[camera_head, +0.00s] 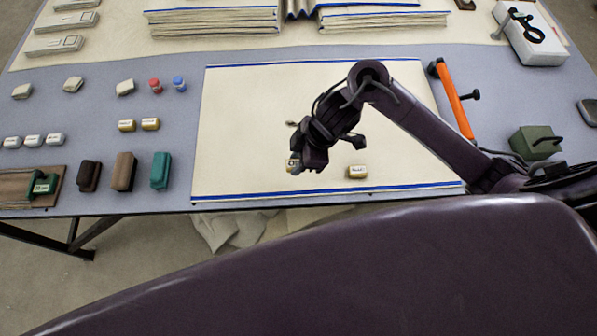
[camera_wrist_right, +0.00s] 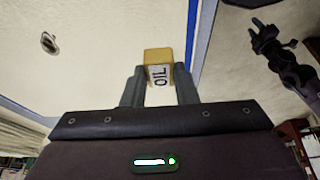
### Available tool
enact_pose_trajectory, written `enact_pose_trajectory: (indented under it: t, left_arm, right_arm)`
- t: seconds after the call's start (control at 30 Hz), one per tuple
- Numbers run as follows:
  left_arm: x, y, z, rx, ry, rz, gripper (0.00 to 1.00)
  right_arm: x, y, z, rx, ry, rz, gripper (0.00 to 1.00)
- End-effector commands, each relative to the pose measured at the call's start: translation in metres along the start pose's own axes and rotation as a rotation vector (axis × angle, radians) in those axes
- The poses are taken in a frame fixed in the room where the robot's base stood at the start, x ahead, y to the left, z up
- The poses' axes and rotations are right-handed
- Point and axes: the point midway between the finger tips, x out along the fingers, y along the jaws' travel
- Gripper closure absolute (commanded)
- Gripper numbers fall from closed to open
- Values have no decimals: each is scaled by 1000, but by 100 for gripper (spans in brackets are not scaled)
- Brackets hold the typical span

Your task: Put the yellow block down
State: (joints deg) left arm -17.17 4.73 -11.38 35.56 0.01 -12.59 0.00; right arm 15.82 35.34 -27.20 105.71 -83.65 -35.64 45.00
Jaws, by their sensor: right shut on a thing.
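My right gripper (camera_head: 297,163) is over the front middle of the cream cloth with blue edge stripes (camera_head: 240,130). It is shut on a yellow block, which shows in the right wrist view (camera_wrist_right: 158,56) between the two fingertips, with a white label reading OIL. In the head view the gripper mostly hides this block. I cannot tell whether it touches the cloth. A second yellowish labelled block (camera_head: 357,172) lies on the cloth just right of the gripper. My left gripper (camera_wrist_right: 274,40) appears small and dark in the right wrist view, beyond the cloth's edge; its jaws are unclear.
Two yellow blocks (camera_head: 138,125) lie left of the cloth, with brown and green blocks (camera_head: 160,171) nearer the front edge. An orange-handled tool (camera_head: 455,100) and a green weight (camera_head: 536,142) lie to the right. Folded cloth stacks (camera_head: 215,22) stand behind. The cloth's left half is clear.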

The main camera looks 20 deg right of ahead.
Motion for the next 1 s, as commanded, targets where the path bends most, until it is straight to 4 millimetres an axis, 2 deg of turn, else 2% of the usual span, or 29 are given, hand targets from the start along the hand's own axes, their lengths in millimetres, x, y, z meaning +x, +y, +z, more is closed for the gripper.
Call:
enact_pose_trajectory:
  t: [0.23,0.4,0.83,0.87,1.0]
  left_arm:
    - [16,7,5,3,-5,8,64]
    - [19,6,5,3,-5,8,64]
    - [20,4,1,-1,1,5,64]
    - [20,4,1,-1,1,4,64]
    - [20,3,1,-1,1,4,64]
  right_arm:
    - [27,-1,10,3,1,-2,95]
    - [46,0,18,1,1,0,95]
    - [51,1,21,-2,0,1,95]
    - [51,1,21,-1,0,2,72]
    - [51,1,21,-1,0,2,54]
